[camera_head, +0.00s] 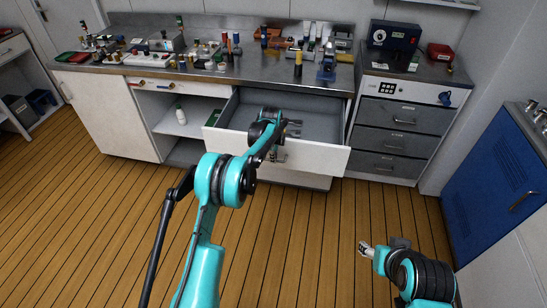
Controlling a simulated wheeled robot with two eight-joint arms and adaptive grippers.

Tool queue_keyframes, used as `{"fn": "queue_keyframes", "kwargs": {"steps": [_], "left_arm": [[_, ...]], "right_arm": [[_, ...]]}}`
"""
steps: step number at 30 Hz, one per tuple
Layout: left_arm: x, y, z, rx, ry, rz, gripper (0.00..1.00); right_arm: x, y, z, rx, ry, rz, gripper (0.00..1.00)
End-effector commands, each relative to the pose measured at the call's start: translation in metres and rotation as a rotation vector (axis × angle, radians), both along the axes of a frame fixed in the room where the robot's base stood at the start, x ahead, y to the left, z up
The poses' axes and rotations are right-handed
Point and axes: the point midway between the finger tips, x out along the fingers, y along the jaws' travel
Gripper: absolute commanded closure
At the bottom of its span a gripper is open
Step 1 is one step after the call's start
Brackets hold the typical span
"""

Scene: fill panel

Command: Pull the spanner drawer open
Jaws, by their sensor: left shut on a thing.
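A wide drawer with a white front (312,156) stands pulled out from under the long workbench. My left arm hides part of the drawer's left side. My right gripper (367,249) is low at the right, over the floor, away from the drawer; its fingers are too small to judge.
The workbench top (255,66) is crowded with tools and small parts. A grey drawer unit (398,128) stands right of the open drawer, and a blue cabinet (490,185) at the far right. The wooden floor (100,225) in front is clear.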

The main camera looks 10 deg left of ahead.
Motion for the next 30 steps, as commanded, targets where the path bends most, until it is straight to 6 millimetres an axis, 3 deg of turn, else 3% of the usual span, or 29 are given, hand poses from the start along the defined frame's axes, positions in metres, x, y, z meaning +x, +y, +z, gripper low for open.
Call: {"fn": "queue_keyframes", "kwargs": {"steps": [9,10,12,23,30], "left_arm": [[0.0,0.0,0.0,0.0,0.0,0.0,1.0],[0.0,0.0,0.0,0.0,0.0,0.0,0.83],[0.0,0.0,0.0,0.0,0.0,0.0,0.69],[-0.001,0.0,0.005,0.0,0.0,0.0,0.69],[-0.009,0.0,0.046,0.0,0.0,0.0,0.69]], "right_arm": [[0.0,0.0,0.0,0.0,0.0,0.0,0.48],[0.0,0.0,0.0,0.0,0.0,0.0,0.48],[0.0,0.0,0.0,0.0,0.0,0.0,0.48],[0.0,0.0,0.0,0.0,0.0,0.0,0.48],[0.0,0.0,0.0,0.0,0.0,0.0,0.48]]}}
